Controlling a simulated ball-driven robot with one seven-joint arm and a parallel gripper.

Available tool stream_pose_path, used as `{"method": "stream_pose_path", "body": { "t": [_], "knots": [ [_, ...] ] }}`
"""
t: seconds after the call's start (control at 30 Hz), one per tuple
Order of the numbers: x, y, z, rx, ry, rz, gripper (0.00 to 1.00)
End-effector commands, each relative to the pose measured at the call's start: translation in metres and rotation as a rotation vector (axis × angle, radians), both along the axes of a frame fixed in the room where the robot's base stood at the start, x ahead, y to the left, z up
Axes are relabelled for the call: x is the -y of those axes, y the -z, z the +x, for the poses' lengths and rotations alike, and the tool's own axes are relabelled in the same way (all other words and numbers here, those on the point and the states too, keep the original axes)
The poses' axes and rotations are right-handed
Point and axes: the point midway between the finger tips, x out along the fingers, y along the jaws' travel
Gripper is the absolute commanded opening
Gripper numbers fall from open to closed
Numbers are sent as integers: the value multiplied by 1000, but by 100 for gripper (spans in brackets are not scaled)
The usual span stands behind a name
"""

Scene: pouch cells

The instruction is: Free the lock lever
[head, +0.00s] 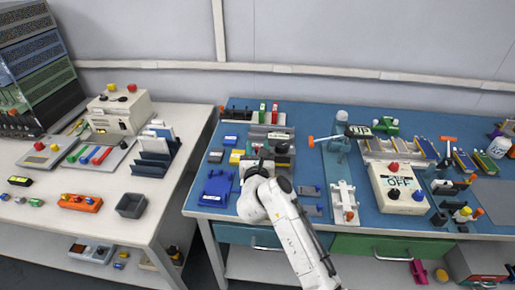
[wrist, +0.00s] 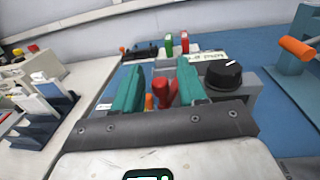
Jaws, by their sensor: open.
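My gripper (wrist: 157,74) is open, its two teal fingers spread in the wrist view. Between the fingers are a red upright handle (wrist: 161,90) and a small orange piece (wrist: 149,102), with nothing clearly gripped. I cannot tell for sure which part is the lock lever. A grey unit with a black knob (wrist: 223,74) stands just right of the fingers. In the head view, this knob (head: 282,147) shows beside my gripper (head: 258,160), whose fingertips are mostly hidden behind my wrist.
Green and red upright blocks (head: 268,113) stand behind on the blue table (head: 330,215). A teal fixture with an orange handle (head: 311,141) stands to the right, with a box marked OFF (head: 398,187) beyond. A blue tray (head: 216,188) lies to the left.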

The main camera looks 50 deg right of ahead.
Motion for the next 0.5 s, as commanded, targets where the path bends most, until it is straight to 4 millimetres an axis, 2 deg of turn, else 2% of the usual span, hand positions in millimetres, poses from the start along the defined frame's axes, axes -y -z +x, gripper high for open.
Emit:
{"method": "stream_pose_path", "body": {
  "t": [0.1, 0.5],
  "knots": [
    [0, 0, 0, 0, 0, 0, 42],
    [0, 0, 0, -1, 0, -1, 3]
  ]
}}
